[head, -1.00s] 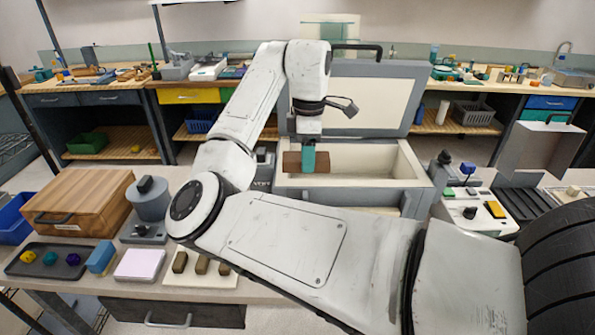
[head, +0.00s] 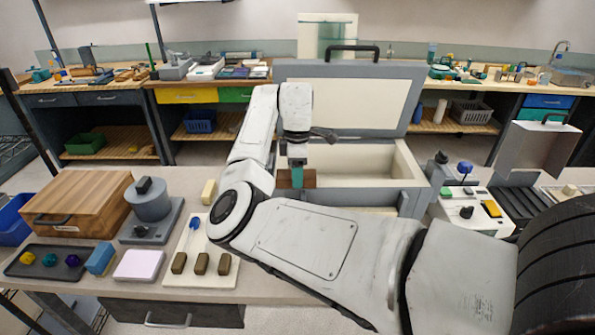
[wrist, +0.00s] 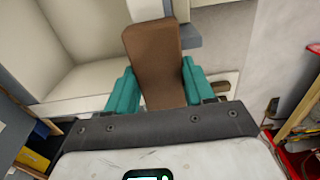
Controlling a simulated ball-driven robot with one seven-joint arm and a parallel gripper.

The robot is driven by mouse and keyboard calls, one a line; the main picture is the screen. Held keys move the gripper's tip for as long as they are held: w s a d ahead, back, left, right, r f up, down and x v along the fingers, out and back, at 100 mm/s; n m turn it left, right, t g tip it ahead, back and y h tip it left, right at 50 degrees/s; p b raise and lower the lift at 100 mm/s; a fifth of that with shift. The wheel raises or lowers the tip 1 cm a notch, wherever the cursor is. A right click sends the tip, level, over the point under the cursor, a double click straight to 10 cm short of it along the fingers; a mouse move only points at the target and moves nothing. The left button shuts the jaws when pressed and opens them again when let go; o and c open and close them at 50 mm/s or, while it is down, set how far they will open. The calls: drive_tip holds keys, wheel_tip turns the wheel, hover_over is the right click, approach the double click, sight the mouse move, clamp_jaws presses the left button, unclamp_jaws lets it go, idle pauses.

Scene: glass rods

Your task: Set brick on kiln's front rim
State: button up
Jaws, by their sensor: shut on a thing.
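The kiln stands open at the middle of the bench in the head view; its front rim (head: 365,184) is a pale-and-grey edge. My gripper (head: 297,174), with teal fingers, is shut on a brown brick (head: 308,179). The brick is at the left part of the front rim as seen in the head view; I cannot tell whether it touches the rim. In the wrist view the brick (wrist: 155,55) sits between both teal fingers of my gripper (wrist: 160,86), with pale kiln walls (wrist: 85,30) behind it. My fingers cover part of the brick.
The raised kiln lid (head: 350,100) stands behind the chamber. A control box (head: 468,210) is to the right. A grey round pot-like device (head: 150,200), a wooden box (head: 80,200) and a pale board with small dark blocks (head: 205,277) are to the left.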

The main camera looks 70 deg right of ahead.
drive_tip(key=o, duration=1.2)
drive_tip(key=shift+f, duration=0.1)
wheel_tip(320, 180, up, 12)
drive_tip(key=shift+r+b, duration=0.2)
drive_tip(key=shift+b, duration=0.3)
drive_tip(key=shift+f, duration=0.1)
